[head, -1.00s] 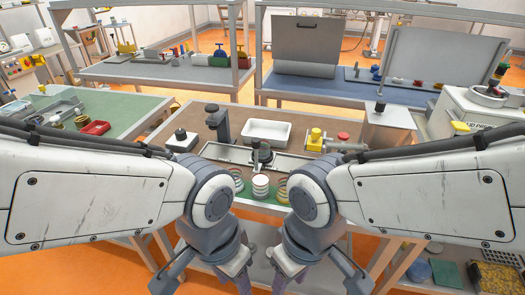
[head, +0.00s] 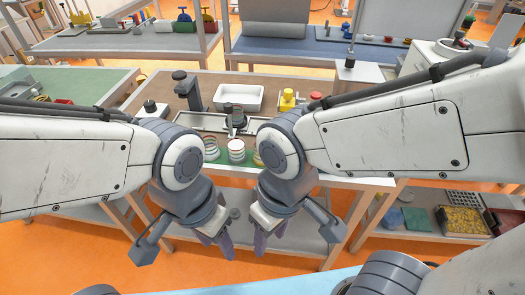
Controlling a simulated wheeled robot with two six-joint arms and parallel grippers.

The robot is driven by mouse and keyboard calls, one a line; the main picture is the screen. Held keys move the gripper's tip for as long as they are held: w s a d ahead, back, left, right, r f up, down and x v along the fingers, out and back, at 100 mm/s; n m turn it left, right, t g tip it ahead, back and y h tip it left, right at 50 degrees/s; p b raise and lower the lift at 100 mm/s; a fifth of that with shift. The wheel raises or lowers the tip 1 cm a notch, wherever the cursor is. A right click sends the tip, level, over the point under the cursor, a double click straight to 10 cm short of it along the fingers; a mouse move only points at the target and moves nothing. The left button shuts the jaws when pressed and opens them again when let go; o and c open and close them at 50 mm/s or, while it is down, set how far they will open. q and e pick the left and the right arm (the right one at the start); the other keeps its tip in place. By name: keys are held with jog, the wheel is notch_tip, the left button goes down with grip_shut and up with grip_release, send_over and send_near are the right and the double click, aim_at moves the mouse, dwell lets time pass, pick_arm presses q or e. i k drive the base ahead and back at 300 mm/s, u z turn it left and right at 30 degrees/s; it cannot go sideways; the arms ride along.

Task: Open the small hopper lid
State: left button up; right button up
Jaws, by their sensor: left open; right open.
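A dark round cap-like part (head: 237,118) stands on a long grey tray-like unit (head: 190,122) at the middle of the brown bench. I cannot tell for sure whether this is the small hopper lid. My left gripper (head: 222,243) hangs in front of the bench, open and empty, pointing down. My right gripper (head: 268,240) hangs just to its right, also open and empty. Both are apart from everything on the bench, and my arms cover parts of it on both sides.
A white tray (head: 241,93), a dark upright stand (head: 185,88), a yellow part (head: 288,99) and a red knob (head: 316,97) stand on the bench. Several round stacks line its front edge, one of them white (head: 236,150). A green table (head: 85,84) stands left.

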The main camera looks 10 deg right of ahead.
aim_at(350, 70)
jog(key=z, duration=1.45)
jog(key=i, duration=0.75)
jog(key=u, duration=0.55)
